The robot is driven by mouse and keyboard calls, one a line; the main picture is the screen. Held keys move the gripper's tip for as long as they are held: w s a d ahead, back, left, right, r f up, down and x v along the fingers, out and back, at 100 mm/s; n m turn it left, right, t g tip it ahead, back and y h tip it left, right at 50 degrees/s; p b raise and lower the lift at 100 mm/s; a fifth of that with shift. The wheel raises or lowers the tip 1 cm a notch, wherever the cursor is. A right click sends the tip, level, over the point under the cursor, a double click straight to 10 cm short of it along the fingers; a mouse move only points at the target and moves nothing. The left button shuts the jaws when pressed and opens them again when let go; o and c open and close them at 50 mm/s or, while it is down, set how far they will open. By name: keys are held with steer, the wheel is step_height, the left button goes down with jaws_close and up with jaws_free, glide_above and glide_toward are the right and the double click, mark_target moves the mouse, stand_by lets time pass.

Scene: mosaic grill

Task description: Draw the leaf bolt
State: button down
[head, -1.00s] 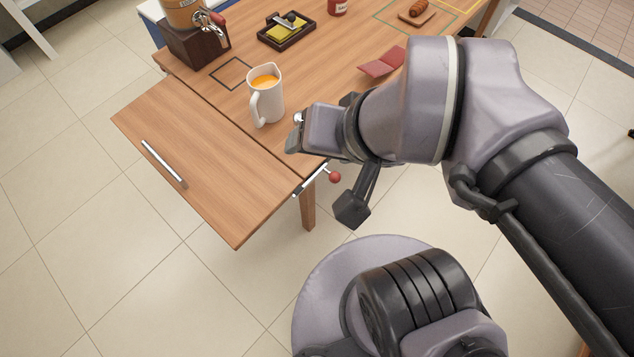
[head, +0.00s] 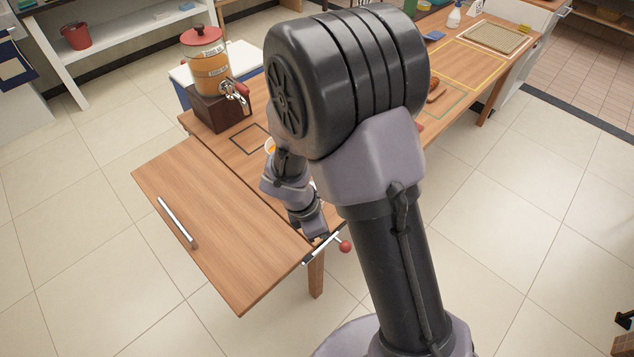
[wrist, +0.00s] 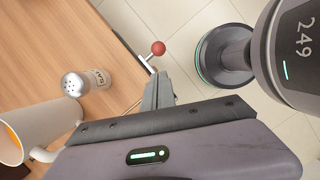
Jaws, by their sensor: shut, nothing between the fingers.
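The leaf bolt (head: 322,248) is a bright metal bar with a red ball knob (head: 345,246), at the near edge where the raised wooden leaf (head: 225,220) meets the table. In the wrist view the red knob (wrist: 158,48) stands on a short metal stem just beyond my fingertips. My gripper (head: 318,236) is beside the bolt, partly hidden by my arm in the head view. In the wrist view its fingers (wrist: 158,88) are shut and empty. They overlap the bolt in the picture; whether they touch it I cannot tell.
A white jug of orange drink (wrist: 50,125) and a labelled shaker (wrist: 88,82) stand close to my gripper on the table. A drink dispenser (head: 210,75) stands at the back left. A metal handle (head: 177,222) lies on the leaf. Floor is open around the near edge.

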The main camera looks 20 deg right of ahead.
steer(key=b+x, duration=0.5)
steer(key=x, duration=0.6)
steer(key=shift+n+b, duration=0.4)
steer(key=shift+s+a, duration=0.1)
steer(key=w+d+p, duration=0.2)
steer(key=w+d, duration=0.1)
steer(key=d, duration=0.3)
steer(key=shift+w+d+p, duration=0.15)
steer(key=shift+w+p, duration=0.15)
steer(key=shift+w, duration=0.1)
